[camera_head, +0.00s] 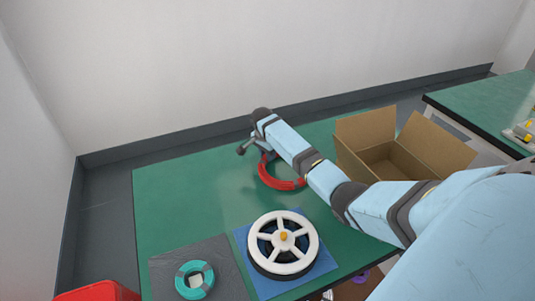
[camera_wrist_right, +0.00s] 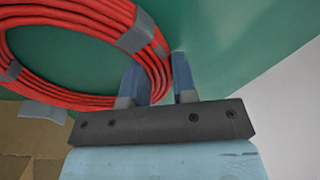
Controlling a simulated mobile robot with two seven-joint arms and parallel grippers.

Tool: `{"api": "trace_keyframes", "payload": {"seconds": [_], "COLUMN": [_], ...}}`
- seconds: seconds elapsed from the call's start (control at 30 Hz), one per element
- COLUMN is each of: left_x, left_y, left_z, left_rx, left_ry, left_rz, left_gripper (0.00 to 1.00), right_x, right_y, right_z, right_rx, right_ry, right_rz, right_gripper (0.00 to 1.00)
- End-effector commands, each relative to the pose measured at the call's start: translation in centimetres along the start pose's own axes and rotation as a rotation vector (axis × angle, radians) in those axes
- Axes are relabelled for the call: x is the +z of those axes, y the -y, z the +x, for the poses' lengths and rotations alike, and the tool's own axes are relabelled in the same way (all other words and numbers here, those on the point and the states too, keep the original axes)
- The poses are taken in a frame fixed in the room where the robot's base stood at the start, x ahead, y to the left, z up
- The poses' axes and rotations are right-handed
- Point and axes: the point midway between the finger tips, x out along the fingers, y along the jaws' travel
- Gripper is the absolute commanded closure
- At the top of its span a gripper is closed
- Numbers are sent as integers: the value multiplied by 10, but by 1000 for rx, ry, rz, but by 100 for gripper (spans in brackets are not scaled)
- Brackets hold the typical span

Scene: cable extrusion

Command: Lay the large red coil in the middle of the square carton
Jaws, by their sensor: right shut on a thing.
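The large red coil (camera_head: 281,183) is at the far part of the green table in the head view, partly hidden by my right arm. In the right wrist view the coil (camera_wrist_right: 80,97) fills the upper left, with grey bands around it. My right gripper (camera_wrist_right: 160,85) is shut on the coil's side, one finger inside the ring and one outside. In the head view the right gripper (camera_head: 262,148) is mostly hidden behind its wrist. The square carton (camera_head: 372,157) stands open to the right of the coil, flaps spread. My left gripper is not in view.
A white-spoked reel (camera_head: 262,236) sits on a blue mat (camera_head: 246,262) at the front. A teal coil (camera_head: 205,276) lies on a dark mat (camera_head: 228,277). A red container (camera_head: 95,292) is at the lower left. The left part of the green table (camera_head: 175,205) is clear.

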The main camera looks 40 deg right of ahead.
Motion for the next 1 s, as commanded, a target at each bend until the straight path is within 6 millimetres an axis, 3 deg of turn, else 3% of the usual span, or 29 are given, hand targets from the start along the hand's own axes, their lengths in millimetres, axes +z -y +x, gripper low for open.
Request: {"api": "trace_keyframes", "payload": {"seconds": [0.07,0.1,0.2,0.57,1.0], "left_x": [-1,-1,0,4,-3], "left_y": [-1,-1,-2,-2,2], "left_z": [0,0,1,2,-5], "left_rx": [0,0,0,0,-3], "left_ry": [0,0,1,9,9], "left_rz": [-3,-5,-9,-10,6], "left_gripper": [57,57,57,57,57], "right_x": [0,0,0,0,0], "right_y": [0,0,0,0,1], "right_z": [2,3,2,-6,-92], "right_rx": [1,1,1,-1,-3], "right_ry": [1,0,0,0,1], "right_rz": [0,0,0,0,0], "right_gripper": [100,67,49,49,49]}}
